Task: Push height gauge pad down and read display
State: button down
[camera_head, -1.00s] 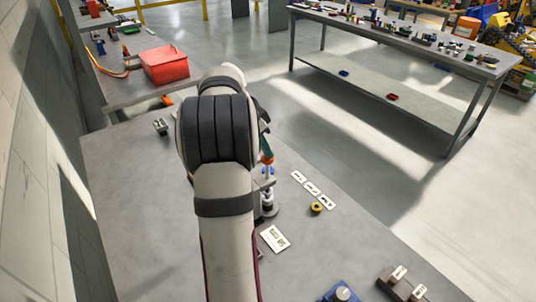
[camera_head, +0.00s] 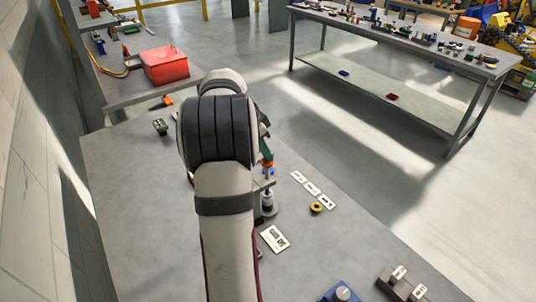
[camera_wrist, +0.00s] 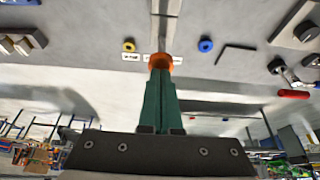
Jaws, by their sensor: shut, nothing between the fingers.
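My gripper (camera_head: 267,164) is shut and empty, with green fingers and orange tips. It is partly hidden behind my arm in the head view. The height gauge (camera_head: 267,201), a silver upright piece on a round dark base, stands on the grey bench directly below the fingertips. In the wrist view the orange tips (camera_wrist: 161,62) are at the end of a long grey metal part (camera_wrist: 163,28). I cannot tell whether they touch the pad. The gauge's display cannot be made out.
A white printed card (camera_head: 274,239) lies just in front of the gauge. Several white labels (camera_head: 312,189) and a yellow ring (camera_head: 317,207) lie to its right. A blue device (camera_head: 342,292) and a dark block with light pieces (camera_head: 402,284) are at the front right.

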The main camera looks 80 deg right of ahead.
jog(key=shift+f, duration=0.65)
dwell(0.8)
jog(key=shift+r, duration=3.3)
